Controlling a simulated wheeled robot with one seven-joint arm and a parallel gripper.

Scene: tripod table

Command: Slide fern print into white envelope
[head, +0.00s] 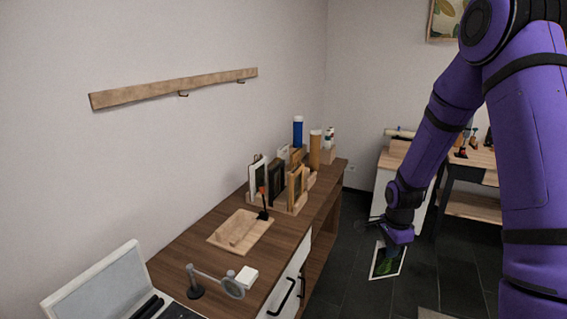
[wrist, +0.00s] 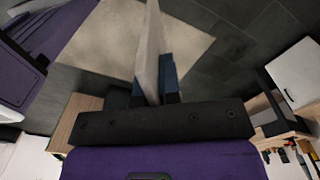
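The fern print (head: 387,262), a white-bordered card with a green leafy picture on dark, hangs below my gripper (head: 394,243) in the head view, over the floor. In the wrist view the print (wrist: 151,45) shows nearly edge-on as a pale sheet. It stands between the two blue fingers of my gripper (wrist: 156,82), which are shut on it. I cannot pick out the white envelope for certain. A white-edged upright piece (head: 258,178) stands in the wooden rack on the desk, but I cannot tell what it is.
The wooden desk (head: 205,222) along the left wall carries a wooden rack (head: 290,207), a tray (head: 239,230), a magnifier (head: 233,288) and a laptop (head: 95,287). A workbench (head: 473,158) stands at the back right.

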